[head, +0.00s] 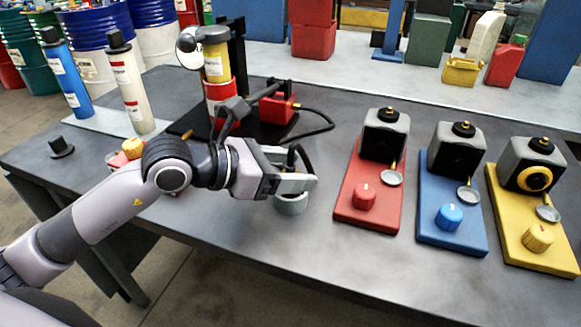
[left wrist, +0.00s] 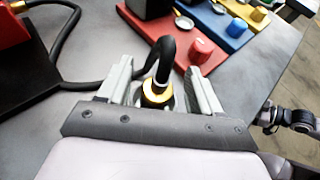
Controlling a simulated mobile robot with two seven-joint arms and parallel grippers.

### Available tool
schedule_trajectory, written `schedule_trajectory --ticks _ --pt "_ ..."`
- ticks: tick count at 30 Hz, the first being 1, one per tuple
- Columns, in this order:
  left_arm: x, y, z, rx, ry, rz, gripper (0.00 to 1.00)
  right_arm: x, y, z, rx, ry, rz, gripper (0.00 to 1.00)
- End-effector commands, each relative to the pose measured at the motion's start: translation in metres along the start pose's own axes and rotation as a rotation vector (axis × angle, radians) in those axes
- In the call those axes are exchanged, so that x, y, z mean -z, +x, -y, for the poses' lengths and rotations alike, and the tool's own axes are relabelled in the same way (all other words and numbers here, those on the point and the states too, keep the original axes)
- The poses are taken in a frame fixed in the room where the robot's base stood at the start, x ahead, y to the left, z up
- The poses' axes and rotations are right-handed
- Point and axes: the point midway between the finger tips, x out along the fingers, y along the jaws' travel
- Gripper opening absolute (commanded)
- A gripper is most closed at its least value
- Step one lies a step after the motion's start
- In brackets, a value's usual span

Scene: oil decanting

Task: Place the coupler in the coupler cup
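The coupler (left wrist: 156,92) shows a brass ring at the end of a black hose in the left wrist view. It is between the two fingers of my left gripper (head: 308,182), with a gap on each side. The fingers look open and apart from it. The grey coupler cup (head: 291,204) is on the table directly below the fingers in the head view. The coupler appears to be in or just above the cup; the gripper hides the exact contact in the head view. My right gripper is not in view.
The hose (head: 322,122) runs from a red pump unit (head: 280,107) on a black base. Red (head: 345,210), blue (head: 430,232) and yellow (head: 520,240) stations stand to the right. Blue (head: 68,80) and cream (head: 130,92) cylinders stand at left. The front middle table is clear.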

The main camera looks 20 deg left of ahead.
Motion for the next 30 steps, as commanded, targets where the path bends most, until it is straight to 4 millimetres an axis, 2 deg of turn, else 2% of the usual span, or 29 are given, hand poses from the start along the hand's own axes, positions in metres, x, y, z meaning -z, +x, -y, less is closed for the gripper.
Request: schedule_trajectory --ticks 8,21,30 --pt "-0.002 -0.004 -0.001 -0.001 0.0 0.0 0.64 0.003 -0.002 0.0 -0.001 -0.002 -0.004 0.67" --pt "0.001 -0.069 -0.001 -0.004 0.0 -0.004 0.64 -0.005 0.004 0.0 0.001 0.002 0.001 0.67" --pt "0.002 -0.103 -0.002 -0.005 -0.003 -0.004 0.64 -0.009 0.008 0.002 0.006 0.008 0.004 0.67"
